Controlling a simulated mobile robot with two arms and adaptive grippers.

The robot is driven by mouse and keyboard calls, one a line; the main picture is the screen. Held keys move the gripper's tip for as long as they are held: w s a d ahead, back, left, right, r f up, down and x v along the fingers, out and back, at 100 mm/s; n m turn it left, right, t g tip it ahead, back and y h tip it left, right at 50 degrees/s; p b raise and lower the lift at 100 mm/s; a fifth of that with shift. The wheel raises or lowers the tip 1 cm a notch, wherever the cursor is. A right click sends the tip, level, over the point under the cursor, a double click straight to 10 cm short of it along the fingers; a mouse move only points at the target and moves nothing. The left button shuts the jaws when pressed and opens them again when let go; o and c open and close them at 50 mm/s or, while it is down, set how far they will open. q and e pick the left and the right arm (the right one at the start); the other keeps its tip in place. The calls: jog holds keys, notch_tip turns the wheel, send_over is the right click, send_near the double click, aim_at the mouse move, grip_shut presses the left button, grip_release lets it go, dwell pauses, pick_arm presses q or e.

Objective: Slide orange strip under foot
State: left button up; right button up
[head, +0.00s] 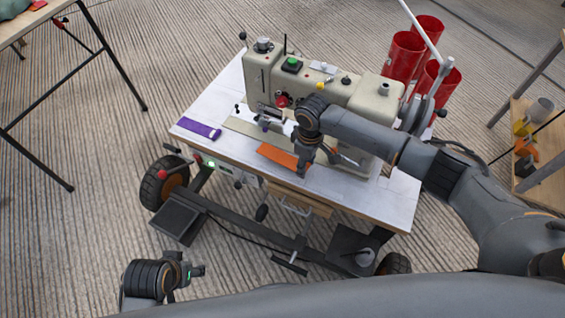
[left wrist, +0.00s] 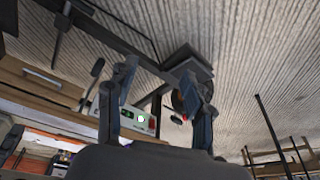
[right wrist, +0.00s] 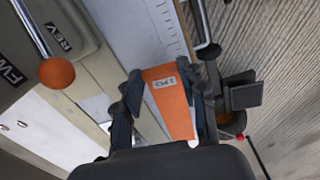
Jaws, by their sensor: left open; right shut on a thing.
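The orange strip (head: 275,156) lies flat near the front edge of the white sewing table (head: 345,188). My right gripper (head: 303,170) is shut on the strip's right part. In the right wrist view the orange strip (right wrist: 170,98), with a small printed label, runs between the fingers of this gripper (right wrist: 170,78). The cream sewing machine (head: 330,88) stands behind the strip. Its needle and foot area (head: 265,122) is to the strip's upper left, too small to make out clearly. My left gripper (head: 192,271) is open and empty, low in front of the table; its fingers (left wrist: 155,105) show apart.
A purple strip (head: 199,130) lies at the table's left end. Red cylinders (head: 405,55) stand behind the machine at right. A lever with an orange knob (right wrist: 57,73) is close to my right gripper. A wooden shelf (head: 535,150) stands far right.

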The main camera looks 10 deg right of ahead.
jog(key=shift+r+p, duration=0.65)
jog(key=shift+p, duration=0.1)
pick_arm(q)
notch_tip(320, 180, down, 11)
jog(key=s+p, duration=0.1)
jog(key=shift+s+g+p, duration=0.3)
jog(key=shift+s+g, duration=0.1)
pick_arm(e)
jog(key=shift+r, duration=0.6)
